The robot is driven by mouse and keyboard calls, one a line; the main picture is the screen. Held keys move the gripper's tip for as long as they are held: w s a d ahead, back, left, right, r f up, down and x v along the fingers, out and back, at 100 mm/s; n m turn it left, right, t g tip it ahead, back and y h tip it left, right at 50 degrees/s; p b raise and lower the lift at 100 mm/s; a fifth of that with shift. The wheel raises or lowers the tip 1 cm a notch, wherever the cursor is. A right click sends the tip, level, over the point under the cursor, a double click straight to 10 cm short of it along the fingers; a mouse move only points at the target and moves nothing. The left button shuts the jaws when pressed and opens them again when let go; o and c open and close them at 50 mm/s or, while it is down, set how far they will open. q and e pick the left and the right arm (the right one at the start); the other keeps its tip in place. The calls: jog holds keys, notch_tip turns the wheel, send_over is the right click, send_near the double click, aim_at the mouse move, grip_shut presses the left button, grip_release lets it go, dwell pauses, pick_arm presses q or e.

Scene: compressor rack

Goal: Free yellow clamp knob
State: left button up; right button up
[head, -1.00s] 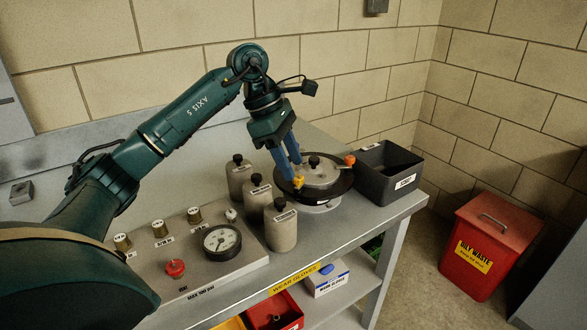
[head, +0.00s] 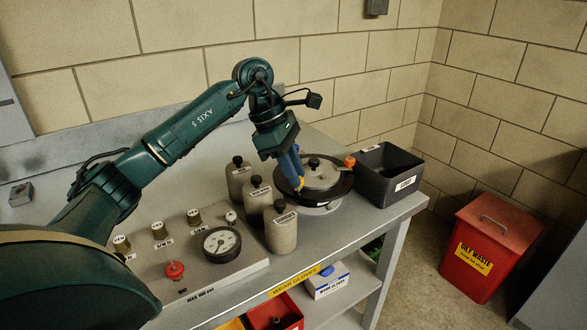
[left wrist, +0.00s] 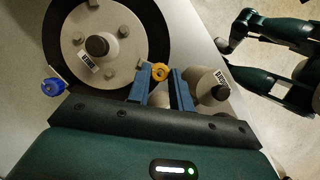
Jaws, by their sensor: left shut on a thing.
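The yellow clamp knob (left wrist: 160,71) is a small lobed knob at the edge of the round lid's dark rim. In the left wrist view it sits between the blue fingertips of my left gripper (left wrist: 161,80), which is shut on it. In the head view the fingers of my left gripper (head: 300,182) reach down to the rim and hide most of the knob. The grey lid (head: 320,174) has a black centre knob. An orange knob (head: 349,161) stands at the rim's far right. A blue knob (left wrist: 53,87) shows at the rim in the left wrist view. My right gripper cannot be made out.
Several grey bottles (head: 281,231) stand close to the left of the lid. A dark open bin (head: 372,189) stands at its right. A gauge panel (head: 245,263) with a red knob (head: 175,269) lies nearer. A red waste bin (head: 486,240) stands on the floor.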

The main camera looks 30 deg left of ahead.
pick_arm(q)
jog(key=shift+n, duration=0.3)
grip_shut()
jog(key=n, duration=0.2)
jog(key=n+t+y, duration=0.1)
jog(key=shift+s+n, duration=0.2)
jog(key=shift+n, duration=0.2)
jog(key=n, duration=0.2)
jog(key=n+t+y, duration=0.1)
jog(key=n, duration=0.1)
jog(key=shift+s+d+t, duration=0.1)
jog(key=shift+d+t, duration=0.1)
jog(key=shift+t, duration=0.1)
jog(key=n, duration=0.1)
jog(key=n+y, duration=0.1)
jog(key=n, duration=0.1)
jog(key=n+y, duration=0.1)
jog(key=n, duration=0.1)
jog(key=shift+d+t, duration=0.25)
jog(key=shift+t, duration=0.05)
jog(key=shift+d+n+y, duration=0.1)
jog(key=shift+n+y, duration=0.8)
jog(key=shift+n, duration=1.3)
jog(key=o, duration=0.9)
grip_release()
